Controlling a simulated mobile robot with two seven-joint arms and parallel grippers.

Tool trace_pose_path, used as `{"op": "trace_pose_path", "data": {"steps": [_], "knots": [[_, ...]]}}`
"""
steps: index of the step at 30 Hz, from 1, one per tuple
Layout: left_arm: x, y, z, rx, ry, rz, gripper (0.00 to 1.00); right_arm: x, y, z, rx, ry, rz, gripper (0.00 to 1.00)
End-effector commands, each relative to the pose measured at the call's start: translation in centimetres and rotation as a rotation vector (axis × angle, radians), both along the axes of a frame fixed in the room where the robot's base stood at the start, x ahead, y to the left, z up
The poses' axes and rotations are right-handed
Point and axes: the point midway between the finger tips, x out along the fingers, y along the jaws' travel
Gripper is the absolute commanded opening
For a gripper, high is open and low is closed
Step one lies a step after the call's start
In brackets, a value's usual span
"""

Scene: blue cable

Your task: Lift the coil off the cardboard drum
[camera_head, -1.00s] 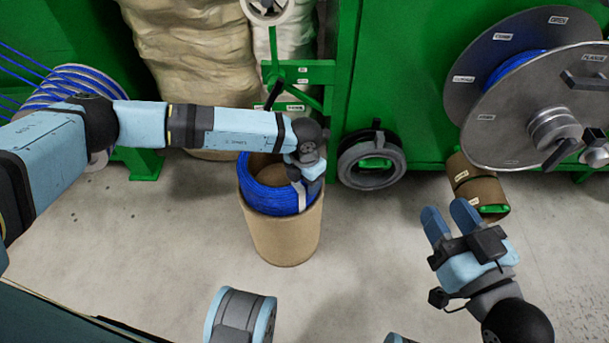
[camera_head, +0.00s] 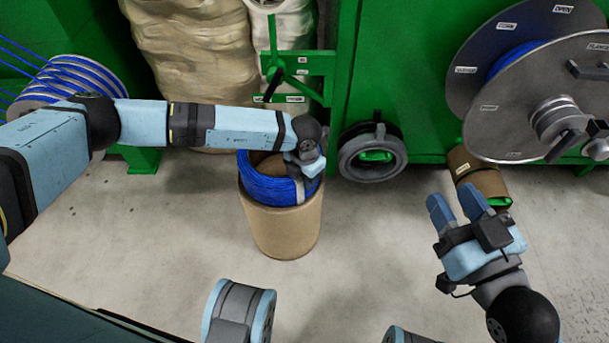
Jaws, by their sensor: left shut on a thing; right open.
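The blue cable coil (camera_head: 265,186) sits around the top of the cardboard drum (camera_head: 283,228), which stands upright on the floor. My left gripper (camera_head: 300,184) reaches in from the left and is shut on the right side of the coil; its fingertips are mostly hidden by the wrist. The coil still appears to rest at the drum's rim. My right gripper (camera_head: 458,208) is open and empty, well to the right of the drum, its blue fingers pointing up and away.
A large metal reel (camera_head: 545,100) with blue cable stands at the right, with a brown cylinder (camera_head: 478,180) below it. A grey ring (camera_head: 372,160) leans on the green machine (camera_head: 400,60). A blue cable spool (camera_head: 75,85) is at the left.

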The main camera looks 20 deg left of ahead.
Motion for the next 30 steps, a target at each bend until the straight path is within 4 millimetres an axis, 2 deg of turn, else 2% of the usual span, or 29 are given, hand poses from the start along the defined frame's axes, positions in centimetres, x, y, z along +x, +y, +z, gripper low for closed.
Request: {"op": "trace_pose_path", "data": {"steps": [30], "knots": [[0.09, -0.08, 0.59, -0.001, -0.003, 0.0, 0.0, 0.03, -0.05, 0.42, 0.0, 0.0, -0.001, 0.43]]}}
